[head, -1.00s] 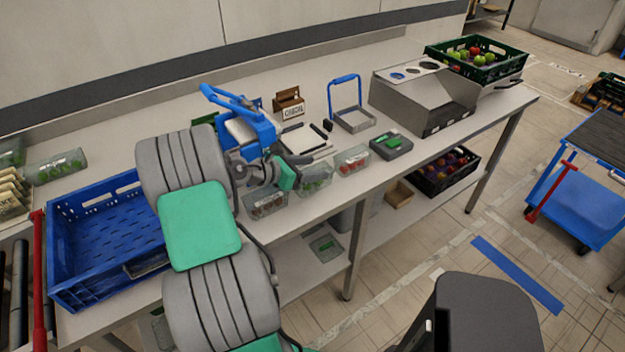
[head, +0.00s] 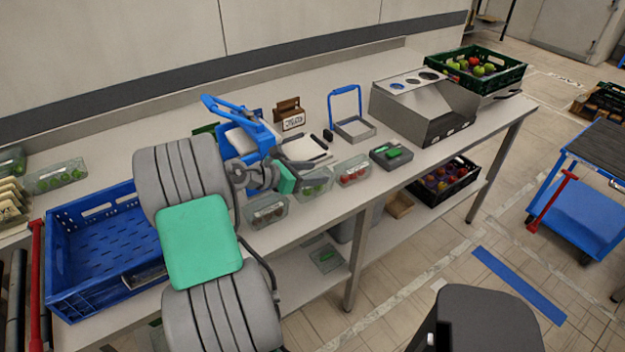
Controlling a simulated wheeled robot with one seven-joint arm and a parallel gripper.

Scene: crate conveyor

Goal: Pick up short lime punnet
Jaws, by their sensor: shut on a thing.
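A clear punnet of green limes (head: 318,187) is near the front edge of the bench, between a punnet of dark red fruit and a punnet of red tomatoes. My gripper (head: 301,176) is at its left and top side, shut on it. My own wrist hides part of the punnet and most of the fingers. I cannot tell whether the punnet is clear of the bench top. A second punnet of limes (head: 56,177) lies at the far left, beyond the blue crate.
The dark fruit punnet (head: 266,211) and tomato punnet (head: 352,171) stand close on either side.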

